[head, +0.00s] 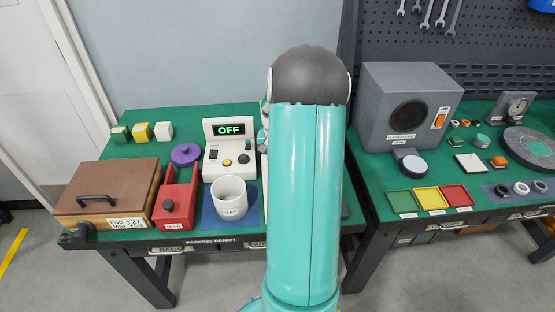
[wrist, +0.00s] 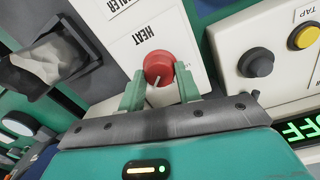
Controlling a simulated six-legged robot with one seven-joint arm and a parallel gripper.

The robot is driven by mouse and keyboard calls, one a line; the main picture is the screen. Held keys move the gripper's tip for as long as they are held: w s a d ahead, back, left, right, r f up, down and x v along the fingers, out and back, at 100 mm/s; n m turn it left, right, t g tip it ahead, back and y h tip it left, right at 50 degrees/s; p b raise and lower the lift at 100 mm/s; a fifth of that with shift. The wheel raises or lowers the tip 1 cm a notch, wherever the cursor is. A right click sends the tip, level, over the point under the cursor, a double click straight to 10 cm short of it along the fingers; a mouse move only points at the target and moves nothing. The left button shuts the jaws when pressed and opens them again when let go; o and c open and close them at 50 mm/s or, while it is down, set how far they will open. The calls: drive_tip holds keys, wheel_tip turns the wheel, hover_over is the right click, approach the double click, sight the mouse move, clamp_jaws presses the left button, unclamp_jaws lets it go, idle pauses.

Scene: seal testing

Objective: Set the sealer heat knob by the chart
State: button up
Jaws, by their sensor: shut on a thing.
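In the wrist view, my gripper (wrist: 160,76) is shut on the round red knob (wrist: 158,65), with one green finger on each side. A pale pointer line shows on the knob's lower part. The white panel (wrist: 178,30) beside the knob carries the word HEAT and part of a word ending in "LER". No scale marks around the knob are readable. In the head view, my arm hides the gripper, the red knob and most of the sealer. I cannot pick out a heat chart. A label (head: 126,223) on the wooden box reads "END Y27 MID Y53".
A white control box (head: 229,150) with a green OFF display, dark knob and yellow button stands left of my arm. Before it are a white cup (head: 230,198) and a red holder (head: 175,203). The wooden box (head: 105,190) has a brown handled lid. A grey machine (head: 408,100) stands right.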

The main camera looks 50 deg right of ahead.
drive_tip(key=shift+m, duration=1.2)
drive_tip(key=o, duration=1)
drive_tip(key=shift+c, duration=0.2)
wheel_tip(320, 180, up, 14)
drive_tip(key=shift+w+f, duration=0.15)
drive_tip(key=shift+w, duration=0.15)
drive_tip(key=shift+a, duration=0.1)
